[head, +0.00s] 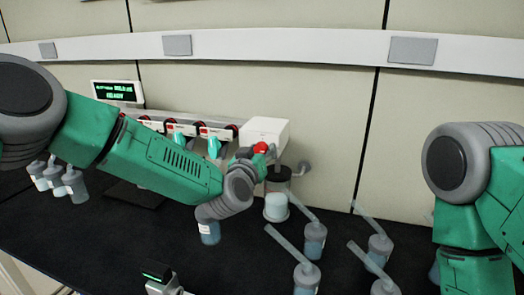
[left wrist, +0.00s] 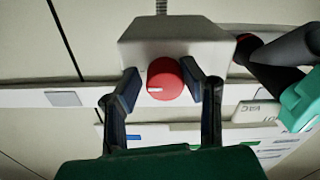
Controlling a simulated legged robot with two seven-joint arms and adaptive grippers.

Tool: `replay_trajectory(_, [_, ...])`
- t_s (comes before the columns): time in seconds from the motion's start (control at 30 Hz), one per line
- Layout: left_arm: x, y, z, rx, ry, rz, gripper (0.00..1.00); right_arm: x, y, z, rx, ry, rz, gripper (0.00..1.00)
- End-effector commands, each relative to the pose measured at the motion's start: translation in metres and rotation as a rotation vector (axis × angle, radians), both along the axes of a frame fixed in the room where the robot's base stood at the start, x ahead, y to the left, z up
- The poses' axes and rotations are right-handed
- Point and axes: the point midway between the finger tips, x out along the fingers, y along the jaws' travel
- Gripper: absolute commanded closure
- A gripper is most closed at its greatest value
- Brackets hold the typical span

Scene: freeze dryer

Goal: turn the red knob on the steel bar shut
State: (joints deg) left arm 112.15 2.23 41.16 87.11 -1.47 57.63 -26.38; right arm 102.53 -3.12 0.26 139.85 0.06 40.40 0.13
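The red knob (head: 262,147) sits on the front of a pale box (head: 266,131) at the right end of the steel bar (head: 172,115). In the left wrist view the knob (left wrist: 165,79) is round, with a short white mark pointing left. My left gripper (left wrist: 160,80) has one dark finger on each side of it. The right finger is close against the knob or touching it; a narrow gap shows at the left finger. In the head view my left forearm and wrist hide part of the bar. My right arm shows at the right edge, but its gripper is out of view.
A small display (head: 118,91) stands behind my left arm. Several flasks with angled tubes, including one flask (head: 315,240), stand on the dark bench (head: 100,240). A clear vessel (head: 276,207) hangs below the box. A flask (head: 209,232) is just below my left wrist.

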Motion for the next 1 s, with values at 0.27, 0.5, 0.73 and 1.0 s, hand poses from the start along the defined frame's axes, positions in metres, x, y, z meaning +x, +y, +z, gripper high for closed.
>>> replay_trajectory(0.27, [-0.002, -0.001, 0.001, -0.002, 0.0, -0.005, 0.99, 0.0, 0.0, 0.0, 0.0, 0.0, 0.0, 0.6])
replay_trajectory(0.5, [-0.002, -0.001, -0.001, -0.051, 0.015, -0.003, 0.99, 0.0, 0.0, -0.008, 0.0, 0.0, 0.0, 0.6])
replay_trajectory(0.73, [-0.002, 0.0, -0.002, -0.192, 0.058, -0.003, 0.99, 0.0, 0.0, -0.026, 0.0, 0.0, 0.0, 0.6])
replay_trajectory(1.0, [-0.002, 0.001, -0.003, -0.431, 0.136, -0.001, 0.99, 0.0, 0.0, -0.053, 0.0, 0.0, 0.0, 0.6])
